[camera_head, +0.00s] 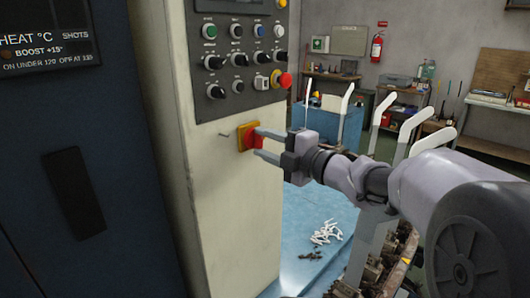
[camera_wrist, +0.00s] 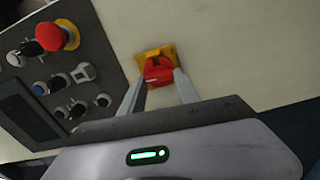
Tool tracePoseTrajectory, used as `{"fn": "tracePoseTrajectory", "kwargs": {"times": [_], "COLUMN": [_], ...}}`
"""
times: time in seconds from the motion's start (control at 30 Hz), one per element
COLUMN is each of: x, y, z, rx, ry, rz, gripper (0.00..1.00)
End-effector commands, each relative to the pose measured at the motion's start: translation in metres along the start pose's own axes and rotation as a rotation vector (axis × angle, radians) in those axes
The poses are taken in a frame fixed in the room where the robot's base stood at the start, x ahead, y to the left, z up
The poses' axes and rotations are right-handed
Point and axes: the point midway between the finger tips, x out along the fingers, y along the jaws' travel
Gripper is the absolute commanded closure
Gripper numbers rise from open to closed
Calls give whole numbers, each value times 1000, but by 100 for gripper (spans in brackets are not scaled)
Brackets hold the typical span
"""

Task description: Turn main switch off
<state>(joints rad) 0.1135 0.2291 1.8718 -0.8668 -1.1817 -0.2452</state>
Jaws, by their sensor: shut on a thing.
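The main switch (camera_head: 249,137) is a red rotary handle on a yellow plate, on the cream side panel of the machine cabinet below the button panel. It also shows in the wrist view (camera_wrist: 158,70), where the red handle lies between my fingertips. My gripper (camera_head: 259,142) reaches it from the right, with one finger above and one below the red handle, and is shut on it. In the wrist view both fingers (camera_wrist: 158,82) meet the handle's sides. The exact angle of the handle is partly hidden by the fingers.
A dark button panel (camera_head: 238,50) with a red emergency button (camera_head: 285,80) sits just above my gripper. A blue table (camera_head: 300,225) with small white pieces (camera_head: 326,233) lies below. White sock forms (camera_head: 385,108) stand behind my arm at the right. A dark cabinet door fills the left.

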Motion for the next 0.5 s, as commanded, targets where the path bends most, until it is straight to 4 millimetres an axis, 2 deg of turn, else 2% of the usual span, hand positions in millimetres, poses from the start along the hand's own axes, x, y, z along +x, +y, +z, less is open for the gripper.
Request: {"fn": "tracePoseTrajectory", "kwargs": {"times": [0.5], "x": [0], "y": [-1], "z": [0], "rx": [-89], "ry": [1], "rz": [-1], "gripper": [100]}}
